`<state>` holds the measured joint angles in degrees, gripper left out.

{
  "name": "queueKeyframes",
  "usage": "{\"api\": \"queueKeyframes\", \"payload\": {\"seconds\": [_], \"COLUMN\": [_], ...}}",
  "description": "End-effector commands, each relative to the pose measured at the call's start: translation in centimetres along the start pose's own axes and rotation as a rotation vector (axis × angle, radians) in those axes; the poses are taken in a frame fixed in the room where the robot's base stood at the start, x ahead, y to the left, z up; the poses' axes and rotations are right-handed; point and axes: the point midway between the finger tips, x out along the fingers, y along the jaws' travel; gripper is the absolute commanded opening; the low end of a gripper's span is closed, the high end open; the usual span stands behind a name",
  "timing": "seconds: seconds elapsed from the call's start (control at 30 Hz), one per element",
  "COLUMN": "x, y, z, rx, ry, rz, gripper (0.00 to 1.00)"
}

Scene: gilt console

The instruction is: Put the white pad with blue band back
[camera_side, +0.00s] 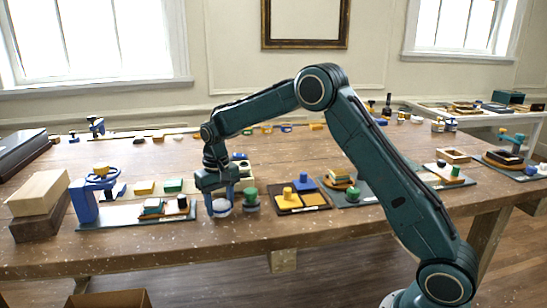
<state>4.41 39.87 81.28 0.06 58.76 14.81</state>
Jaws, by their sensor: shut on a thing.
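The white pad with a blue band (222,206) is low over the front part of the wooden table (330,225). My gripper (220,197) points down over it and is shut on it, with the fingers at its sides. I cannot tell whether its underside touches the table. A round piece with a green knob (250,194) stands just to its right. My wrist hides part of what is behind.
To the left are a grey board (120,215) with small blocks and a blue stand (84,201). Wooden boxes (38,194) stand far left. The table's front edge is close.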

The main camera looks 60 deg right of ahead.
Motion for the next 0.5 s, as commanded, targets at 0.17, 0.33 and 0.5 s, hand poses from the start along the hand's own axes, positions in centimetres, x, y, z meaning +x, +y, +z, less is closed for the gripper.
{"api": "queueKeyframes", "payload": {"seconds": [0.17, 0.33, 0.5], "x": [0.02, 0.19, 0.31], "y": [0.0, 0.01, 0.0], "z": [0.0, 0.01, 0.01], "rx": [0.0, 0.0, 0.0], "ry": [0.0, -0.001, 0.0], "rz": [0.0, 0.0, 0.0], "gripper": [0.26, 0.26, 0.65]}}
